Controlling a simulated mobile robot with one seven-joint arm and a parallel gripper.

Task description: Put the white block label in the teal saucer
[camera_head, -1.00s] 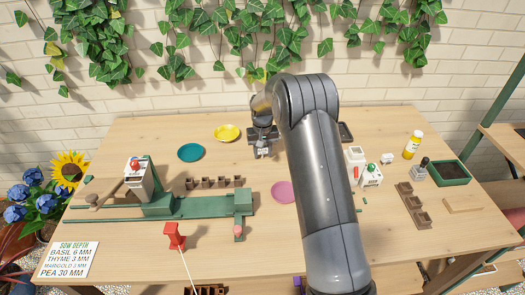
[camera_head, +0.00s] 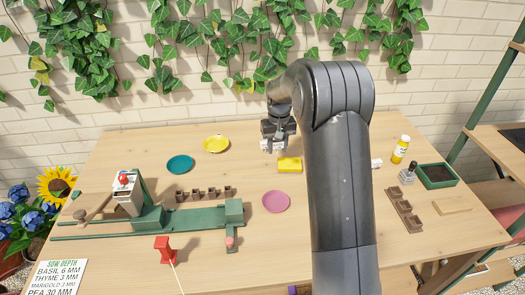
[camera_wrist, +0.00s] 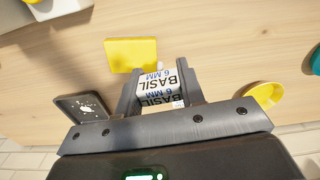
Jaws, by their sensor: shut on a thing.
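The white block label (camera_wrist: 158,94) is printed "BASIL 6 MM" and sits between my gripper's fingers in the wrist view. My gripper (camera_head: 278,142) is shut on it. In the head view the label shows as a small white patch (camera_head: 272,147) under the fingers, which appear above the table. The teal saucer (camera_head: 180,165) lies empty on the table to the left of my gripper in the head view. Its edge also shows at the right border of the wrist view (camera_wrist: 316,62).
A yellow saucer (camera_head: 216,144) lies behind the teal one. A yellow block (camera_head: 289,165) stands near my gripper. A pink saucer (camera_head: 276,202), brown pots (camera_head: 205,194) and a green rig (camera_head: 190,216) are nearer. My arm hides part of the table's right side.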

